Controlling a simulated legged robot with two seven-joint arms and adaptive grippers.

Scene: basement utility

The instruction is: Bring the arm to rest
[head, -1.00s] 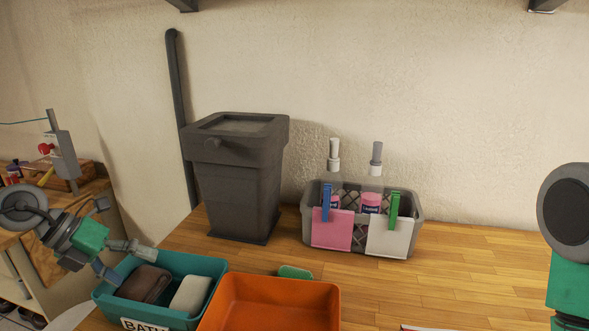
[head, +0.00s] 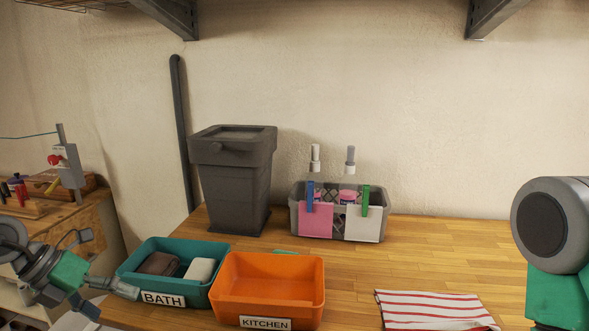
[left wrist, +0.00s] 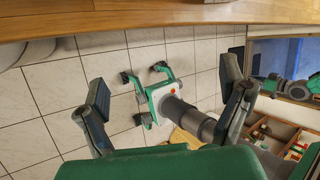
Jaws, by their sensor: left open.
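My left gripper (head: 108,302) is at the lower left in the head view, beside the front left corner of the teal BATH bin (head: 201,300). One finger lies close to that corner; I cannot tell whether it touches. In the left wrist view its two fingers (left wrist: 165,100) stand wide apart with nothing between them, above the tiled floor. The BATH bin holds a brown item (head: 159,263) and a cream item (head: 200,270). Of my right arm, only a grey and green part shows at the right edge; its gripper is out of view.
An orange KITCHEN bin (head: 230,302) stands beside the BATH bin, empty as far as I see. A striped cloth (head: 432,310) lies front right. A dark lidded bin (head: 233,185) and a grey basket (head: 379,210) stand behind. The wooden counter (head: 450,255) is clear at right.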

